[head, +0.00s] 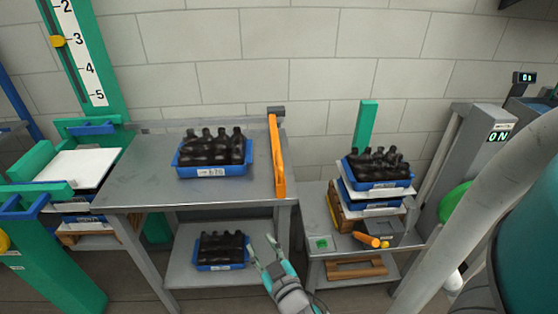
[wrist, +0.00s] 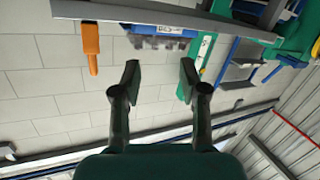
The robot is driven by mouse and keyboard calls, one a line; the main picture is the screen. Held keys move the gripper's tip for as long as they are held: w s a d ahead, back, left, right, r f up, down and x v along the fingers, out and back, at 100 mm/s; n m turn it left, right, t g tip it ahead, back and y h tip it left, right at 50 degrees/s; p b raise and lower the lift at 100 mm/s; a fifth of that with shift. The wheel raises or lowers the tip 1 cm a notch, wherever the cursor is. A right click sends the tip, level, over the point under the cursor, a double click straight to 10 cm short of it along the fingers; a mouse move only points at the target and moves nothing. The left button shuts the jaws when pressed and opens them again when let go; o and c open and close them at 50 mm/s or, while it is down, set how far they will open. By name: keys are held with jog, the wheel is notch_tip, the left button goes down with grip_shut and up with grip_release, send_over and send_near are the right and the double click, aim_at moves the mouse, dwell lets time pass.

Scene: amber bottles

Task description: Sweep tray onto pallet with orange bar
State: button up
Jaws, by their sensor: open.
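A blue tray (head: 213,171) full of dark bottles stands on the steel table's upper top, with a white label on its front. In the wrist view the tray (wrist: 160,30) shows upside down near the top edge. The orange bar (head: 279,160) stands along the table's right edge, apart from the tray; the wrist view shows part of it (wrist: 90,45). My gripper (head: 263,253) is open and empty, low in front of the table, below and right of the tray. A wooden pallet (head: 88,240) lies low at the left, under stacked trays and a white sheet (head: 82,167).
Another bottle tray (head: 221,266) sits on the lower shelf. A smaller table (head: 318,205) at the right holds stacked trays (head: 378,184), a green button (head: 321,243) and an orange handle (head: 368,239). A green column with a scale (head: 78,50) stands left. The table top (head: 140,185) left of the tray is clear.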

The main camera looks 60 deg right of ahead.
aim_at(279, 156)
jog(key=w+d+r+m+g+h, duration=0.1)
jog(key=d+r+h, duration=0.1)
jog(key=d+r, duration=0.1)
jog(key=w+d+r+m+g+h, duration=0.1)
jog(key=d+r+m+h, duration=0.1)
jog(key=d, duration=0.4)
jog(key=w+d+r+m+g+h, duration=0.1)
jog(key=d+r, duration=0.3)
jog(key=d, duration=0.1)
jog(key=shift+d+r+m+h, duration=0.2)
jog(key=shift+r+m+h, duration=0.1)
jog(key=shift+h, duration=0.1)
jog(key=x, duration=1)
jog(key=shift+w+d, duration=0.15)
jog(key=shift+d, duration=0.2)
jog(key=shift+c, duration=0.2)
grip_shut()
jog(key=shift+f, duration=0.1)
